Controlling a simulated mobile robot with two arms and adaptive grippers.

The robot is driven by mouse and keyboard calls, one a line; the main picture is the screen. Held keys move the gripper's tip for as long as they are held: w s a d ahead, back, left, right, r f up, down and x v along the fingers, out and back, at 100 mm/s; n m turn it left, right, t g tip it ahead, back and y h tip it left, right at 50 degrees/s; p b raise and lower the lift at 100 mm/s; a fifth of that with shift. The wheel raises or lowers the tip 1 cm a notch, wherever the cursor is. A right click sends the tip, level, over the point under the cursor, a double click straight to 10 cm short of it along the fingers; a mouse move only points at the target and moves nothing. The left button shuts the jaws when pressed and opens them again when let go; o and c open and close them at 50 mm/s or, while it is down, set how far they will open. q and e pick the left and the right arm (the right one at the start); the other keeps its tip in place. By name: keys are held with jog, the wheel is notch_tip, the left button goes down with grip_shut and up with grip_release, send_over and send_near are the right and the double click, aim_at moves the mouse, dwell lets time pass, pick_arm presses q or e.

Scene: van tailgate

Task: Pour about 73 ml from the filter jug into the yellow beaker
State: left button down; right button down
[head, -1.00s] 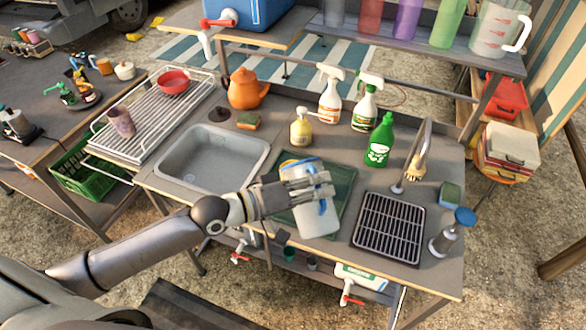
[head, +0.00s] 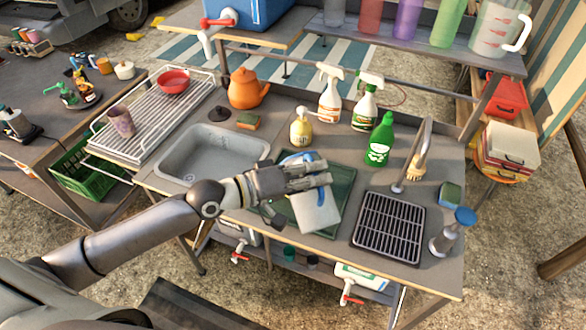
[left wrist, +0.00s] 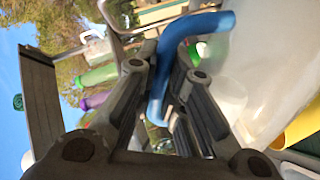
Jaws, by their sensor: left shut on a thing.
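The filter jug (head: 315,212) is a pale, translucent jug with blue parts, held over the dark green mat (head: 338,188) on the counter. My left gripper (head: 318,175) is shut on its blue handle (left wrist: 178,60), which passes between the fingers in the left wrist view. The jug body (left wrist: 265,65) fills the right of that view. The jug looks tilted; its spout and water level cannot be made out. A yellow surface (left wrist: 303,124), perhaps the yellow beaker, shows at the lower right of the wrist view. The gripper and jug hide that spot in the head view. My right gripper is not in view.
The sink (head: 212,155) lies left of the mat. A soap bottle (head: 301,130), spray bottles (head: 330,98) and a green bottle (head: 380,142) stand behind.

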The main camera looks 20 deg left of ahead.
pick_arm(q)
jog(key=shift+w+a+r, duration=0.35)
jog(key=shift+w+r, duration=0.05)
jog(key=shift+w, duration=0.1)
dwell(0.7)
